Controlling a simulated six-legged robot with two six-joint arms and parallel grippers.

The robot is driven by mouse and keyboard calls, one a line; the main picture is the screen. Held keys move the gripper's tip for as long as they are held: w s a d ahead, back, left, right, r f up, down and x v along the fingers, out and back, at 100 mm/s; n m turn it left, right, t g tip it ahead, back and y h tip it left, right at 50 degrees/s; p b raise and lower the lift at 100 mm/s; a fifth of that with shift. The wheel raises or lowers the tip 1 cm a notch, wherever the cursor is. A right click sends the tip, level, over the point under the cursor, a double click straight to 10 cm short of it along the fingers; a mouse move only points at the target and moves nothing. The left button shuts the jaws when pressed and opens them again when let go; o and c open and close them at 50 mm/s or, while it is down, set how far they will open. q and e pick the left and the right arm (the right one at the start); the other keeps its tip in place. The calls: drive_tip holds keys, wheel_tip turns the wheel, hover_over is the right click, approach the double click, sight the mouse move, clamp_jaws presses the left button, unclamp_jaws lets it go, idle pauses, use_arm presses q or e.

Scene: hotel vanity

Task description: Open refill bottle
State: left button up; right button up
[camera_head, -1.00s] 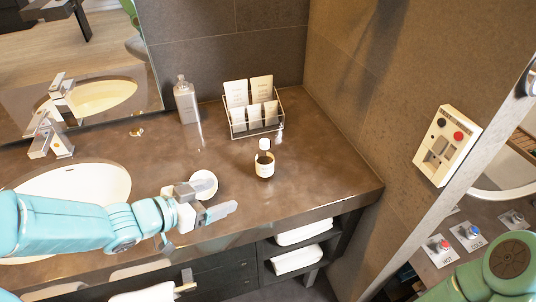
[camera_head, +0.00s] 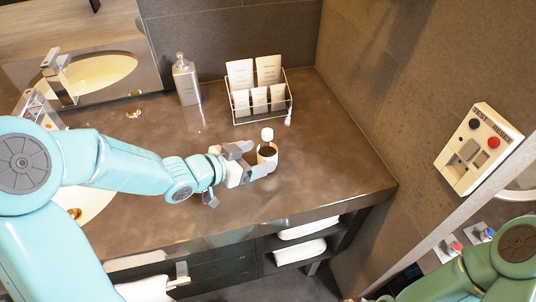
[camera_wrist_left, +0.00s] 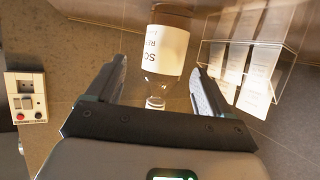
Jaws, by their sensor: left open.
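In the left wrist view the bottle (camera_wrist_left: 165,45) appears upside down, with a white label and a clear neck. It lies between the two open fingertips (camera_wrist_left: 160,70), with a gap on each side. My right gripper is out of view; only part of my right arm shows at the lower right.
A wire rack (camera_head: 262,112) of cards stands behind the bottle; it also shows in the wrist view (camera_wrist_left: 245,62). A grey bottle (camera_head: 187,82) stands at the back left. A wall panel with buttons (camera_head: 478,150) is at the right. The counter right of the bottle is clear.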

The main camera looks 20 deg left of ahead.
sight(272, 151)
use_arm(q)
drive_tip(key=shift+w+d+f, duration=0.25)
drive_tip(key=shift+w+d, duration=0.25)
drive_tip(key=x, duration=0.5)
drive_tip(key=shift+w+a+f+p, duration=0.2)
drive_tip(key=shift+w+a+p, duration=0.1)
drive_tip(key=shift+s+r, duration=0.1)
drive_tip(key=shift+s, duration=0.05)
drive_tip(key=c, duration=1.1)
